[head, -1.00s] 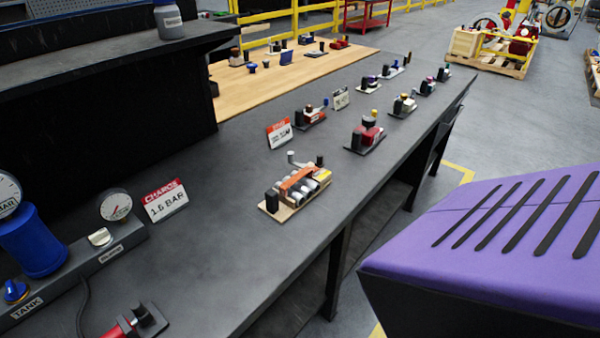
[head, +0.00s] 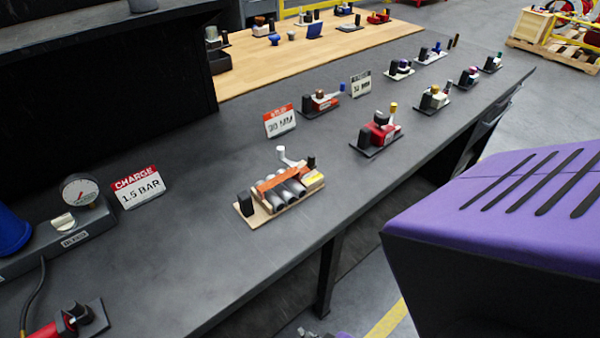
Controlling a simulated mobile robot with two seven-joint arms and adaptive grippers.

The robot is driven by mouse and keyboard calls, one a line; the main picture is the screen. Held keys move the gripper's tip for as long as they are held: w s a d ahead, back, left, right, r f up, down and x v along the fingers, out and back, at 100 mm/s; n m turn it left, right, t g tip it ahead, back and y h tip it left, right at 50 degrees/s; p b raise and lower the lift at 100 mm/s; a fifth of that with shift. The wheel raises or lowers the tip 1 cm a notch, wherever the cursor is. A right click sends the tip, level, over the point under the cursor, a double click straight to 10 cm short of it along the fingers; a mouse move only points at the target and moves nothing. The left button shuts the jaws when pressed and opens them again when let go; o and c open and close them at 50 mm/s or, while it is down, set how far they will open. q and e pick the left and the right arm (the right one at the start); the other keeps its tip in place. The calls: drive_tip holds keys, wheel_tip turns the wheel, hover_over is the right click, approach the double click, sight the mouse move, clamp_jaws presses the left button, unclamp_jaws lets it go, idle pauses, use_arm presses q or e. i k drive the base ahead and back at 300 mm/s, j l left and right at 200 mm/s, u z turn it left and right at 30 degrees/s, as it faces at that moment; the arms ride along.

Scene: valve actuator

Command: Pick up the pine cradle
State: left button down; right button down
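The pine cradle (head: 272,216) is a pale wooden base on the dark workbench, near the middle of the head view. It carries several grey cylinders lying side by side, an orange-brown strap across them, black upright blocks at its ends and a light grey crank-like piece at the back. It sits flat, with nothing of mine touching it. Neither of my grippers can be made out. Small grey and purple bits show at the bottom edge, too cut off to identify.
An orange-topped sign (head: 280,121) and a red device (head: 378,131) stand behind. Several more devices line the bench. The bench (head: 190,272) in front of the cradle is clear.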

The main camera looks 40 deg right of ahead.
sight(258, 208)
drive_tip(key=l, duration=1.85)
